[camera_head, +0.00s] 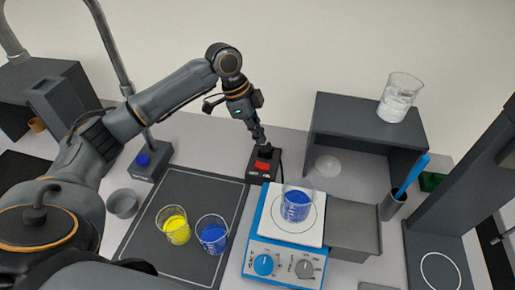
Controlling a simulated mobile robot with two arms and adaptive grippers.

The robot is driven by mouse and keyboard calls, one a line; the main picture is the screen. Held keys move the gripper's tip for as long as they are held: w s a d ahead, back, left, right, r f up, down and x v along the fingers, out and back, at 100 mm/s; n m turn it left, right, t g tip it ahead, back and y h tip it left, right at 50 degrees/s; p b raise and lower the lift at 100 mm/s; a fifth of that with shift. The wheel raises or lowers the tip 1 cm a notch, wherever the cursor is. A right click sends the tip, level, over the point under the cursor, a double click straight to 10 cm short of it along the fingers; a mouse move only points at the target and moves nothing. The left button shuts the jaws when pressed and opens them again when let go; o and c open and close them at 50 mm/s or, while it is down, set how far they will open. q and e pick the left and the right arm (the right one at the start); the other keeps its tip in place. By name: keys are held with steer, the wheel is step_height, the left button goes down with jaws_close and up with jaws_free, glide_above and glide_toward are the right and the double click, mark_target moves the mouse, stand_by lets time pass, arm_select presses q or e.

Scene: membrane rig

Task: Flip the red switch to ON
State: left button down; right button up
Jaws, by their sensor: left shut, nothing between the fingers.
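The red switch (263,165) sits on a small black box (260,178) at the back middle of the table, behind the blue and white stirrer. Its ON or OFF position is too small to tell. My left gripper (264,149) is shut and empty. It points down, with its fingertips right at the far top edge of the switch box, just behind the red part. I cannot tell whether they touch it. My right gripper is not in view.
A stirrer (249,250) holds a beaker of blue liquid (296,203). Beakers of yellow (174,226) and blue liquid (212,236) stand on a dark mat (180,182). A grey shelf (340,110) with a clear beaker (398,98) on top stands right of the switch.

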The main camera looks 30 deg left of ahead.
arm_select(q)
steer(key=shift+a+r, duration=0.1)
steer(key=shift+r, duration=1.8)
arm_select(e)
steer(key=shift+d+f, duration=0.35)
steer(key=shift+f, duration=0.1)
arm_select(q)
step_height(320, 180, up, 13)
steer(key=p, duration=0.9)
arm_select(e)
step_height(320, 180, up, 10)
arm_select(q)
steer(key=shift+s+f, duration=0.1)
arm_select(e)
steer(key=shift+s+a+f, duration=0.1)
